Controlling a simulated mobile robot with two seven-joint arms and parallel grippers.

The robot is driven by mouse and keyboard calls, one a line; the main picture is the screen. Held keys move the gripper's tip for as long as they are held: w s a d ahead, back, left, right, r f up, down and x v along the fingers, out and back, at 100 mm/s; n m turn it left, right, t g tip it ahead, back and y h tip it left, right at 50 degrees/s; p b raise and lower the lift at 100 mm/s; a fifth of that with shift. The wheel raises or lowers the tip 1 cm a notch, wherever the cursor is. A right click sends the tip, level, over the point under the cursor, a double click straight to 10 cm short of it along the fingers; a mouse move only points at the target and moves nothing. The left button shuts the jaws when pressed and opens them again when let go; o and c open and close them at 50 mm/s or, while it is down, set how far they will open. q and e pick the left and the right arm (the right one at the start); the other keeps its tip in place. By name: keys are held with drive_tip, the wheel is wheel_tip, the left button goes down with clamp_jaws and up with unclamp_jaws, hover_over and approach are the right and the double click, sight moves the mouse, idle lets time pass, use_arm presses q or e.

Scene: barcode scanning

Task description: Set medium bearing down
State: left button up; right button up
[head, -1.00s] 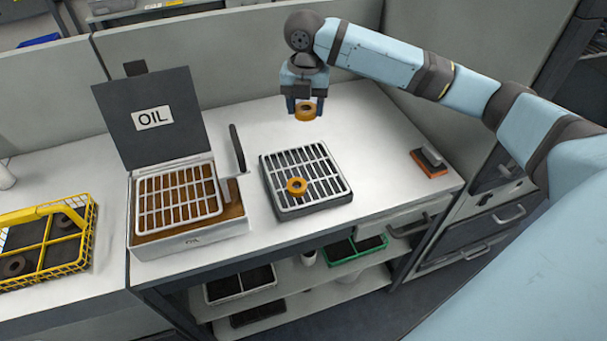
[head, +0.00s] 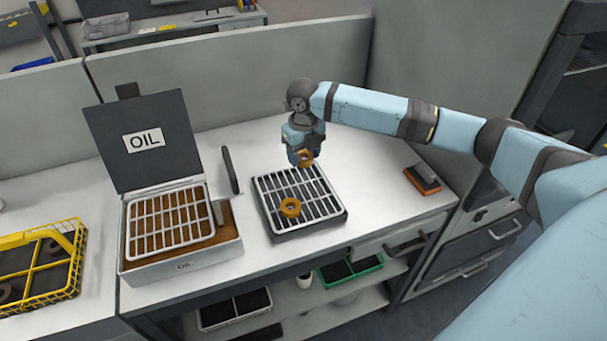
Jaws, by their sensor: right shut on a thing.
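My right gripper (head: 304,160) is shut on an orange-brown bearing (head: 305,158), a ring. It holds the ring over the back right part of a dark tray with a white grate (head: 268,213). I cannot tell whether the held ring touches the grate. A second orange ring (head: 290,207) lies flat on the grate, nearer the front and apart from the held one. Which ring is the medium bearing I cannot tell by size alone. My left gripper is not in view.
An oil box (head: 182,262) with its lid up and a white grate inside stands left of the tray. A yellow wire basket (head: 72,283) with dark rings is at far left. An orange and black block (head: 423,179) lies at right. The white table between tray and block is clear.

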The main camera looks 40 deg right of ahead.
sight(304, 182)
drive_tip(key=shift+f, duration=3.7)
drive_tip(key=o, duration=1.1)
drive_tip(key=shift+f, duration=0.15)
drive_tip(key=shift+c, duration=0.2)
wheel_tip(304, 182, up, 12)
drive_tip(key=shift+r, duration=0.2)
